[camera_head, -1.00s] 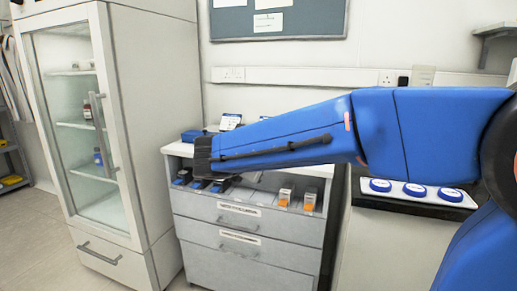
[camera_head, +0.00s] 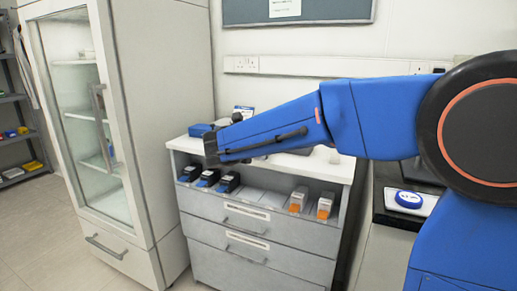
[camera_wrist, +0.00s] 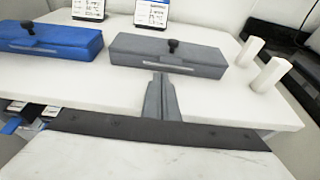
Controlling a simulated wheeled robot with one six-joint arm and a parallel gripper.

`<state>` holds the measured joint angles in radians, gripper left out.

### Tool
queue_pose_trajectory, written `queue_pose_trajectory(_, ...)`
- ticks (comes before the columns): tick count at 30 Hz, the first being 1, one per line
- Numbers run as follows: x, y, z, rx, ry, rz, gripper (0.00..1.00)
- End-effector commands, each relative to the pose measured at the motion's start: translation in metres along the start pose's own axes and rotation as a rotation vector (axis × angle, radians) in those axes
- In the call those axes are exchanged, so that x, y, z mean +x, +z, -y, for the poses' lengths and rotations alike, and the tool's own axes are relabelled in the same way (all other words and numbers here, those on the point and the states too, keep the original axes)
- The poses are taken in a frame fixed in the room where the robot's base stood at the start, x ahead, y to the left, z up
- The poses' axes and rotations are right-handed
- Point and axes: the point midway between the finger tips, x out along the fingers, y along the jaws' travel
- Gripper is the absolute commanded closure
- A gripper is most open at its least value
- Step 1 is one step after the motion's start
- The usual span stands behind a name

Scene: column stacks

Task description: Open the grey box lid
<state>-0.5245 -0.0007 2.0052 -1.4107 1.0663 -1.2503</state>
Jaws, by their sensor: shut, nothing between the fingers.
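The grey box (camera_wrist: 168,57) stands on the white counter top in the wrist view. Its lid looks shut, with a black knob (camera_wrist: 173,45) on top and a pale strip along the front. My gripper (camera_wrist: 161,77) is shut and empty, its tips pointing at the front of the grey box. The tips look close to it, but I cannot tell the exact gap. In the head view my gripper (camera_head: 211,151) is over the left part of the drawer unit, and my arm hides most of the grey box.
A blue box (camera_wrist: 50,42) with its own knob stands left of the grey box. Two white upright blocks (camera_wrist: 271,75) stand to the right, and label cards (camera_wrist: 152,13) behind. Below the counter top, an open shelf (camera_head: 262,201) holds several small packs. A glass-door cabinet (camera_head: 95,130) stands left.

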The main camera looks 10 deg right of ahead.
Motion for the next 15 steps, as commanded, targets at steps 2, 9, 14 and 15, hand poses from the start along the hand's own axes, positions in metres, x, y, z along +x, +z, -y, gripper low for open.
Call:
queue_pose_trajectory(2,0.014,0.0,0.001,0.0,-0.003,0.0,1.0)
queue_pose_trajectory(9,0.042,0.0,0.0,0.0,-0.001,0.0,1.0)
queue_pose_trajectory(14,0.049,0.0,0.0,0.001,0.0,0.0,1.0)
queue_pose_trajectory(15,0.05,0.0,0.0,0.001,0.0,0.0,1.0)
